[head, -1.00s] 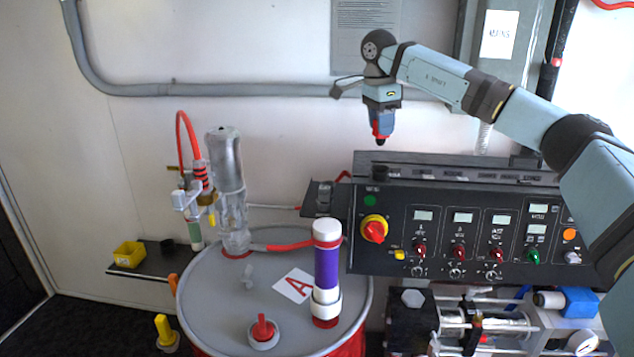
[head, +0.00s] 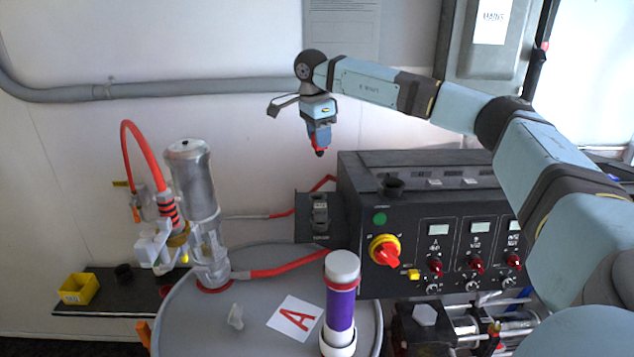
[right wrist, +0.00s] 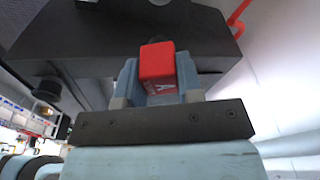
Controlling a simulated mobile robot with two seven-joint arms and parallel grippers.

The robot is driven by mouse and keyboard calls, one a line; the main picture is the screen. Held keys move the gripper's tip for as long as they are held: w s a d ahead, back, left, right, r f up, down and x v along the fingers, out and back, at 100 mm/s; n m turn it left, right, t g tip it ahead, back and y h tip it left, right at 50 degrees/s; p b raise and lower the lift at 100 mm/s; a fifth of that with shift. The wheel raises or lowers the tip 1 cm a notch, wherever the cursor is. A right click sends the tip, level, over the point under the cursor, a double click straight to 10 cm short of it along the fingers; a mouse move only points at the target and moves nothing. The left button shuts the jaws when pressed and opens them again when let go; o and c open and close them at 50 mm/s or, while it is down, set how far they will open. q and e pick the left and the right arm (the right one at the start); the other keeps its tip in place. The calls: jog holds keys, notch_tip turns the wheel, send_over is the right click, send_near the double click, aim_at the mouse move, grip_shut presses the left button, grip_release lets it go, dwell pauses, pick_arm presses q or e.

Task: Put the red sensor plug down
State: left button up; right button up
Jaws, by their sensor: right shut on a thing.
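My right gripper (head: 319,142) hangs pointing down in the head view, above and to the left of the black control box (head: 362,228). It is shut on the red sensor plug (head: 321,150), whose red body and dark tip show below the fingers. My left gripper is not in view.
A dark bracket (head: 319,212) sits at the box's left side, below the plug in the picture. A black cup (head: 392,186) stands on the box top. A grey drum (head: 225,325) carries a metal pump and a purple cylinder (head: 340,308). A yellow bin (head: 79,289) sits at left.

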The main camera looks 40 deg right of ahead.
jog(key=f+p, duration=0.1)
jog(key=f, duration=0.7)
jog(key=f+p, duration=0.1)
jog(key=f, duration=0.3)
jog(key=shift+w+f+p, duration=0.25)
jog(key=shift+f+p, duration=0.1)
jog(key=shift+f, duration=0.4)
jog(key=o, duration=0.8)
jog(key=shift+f, duration=0.15)
jog(key=shift+o, duration=0.6)
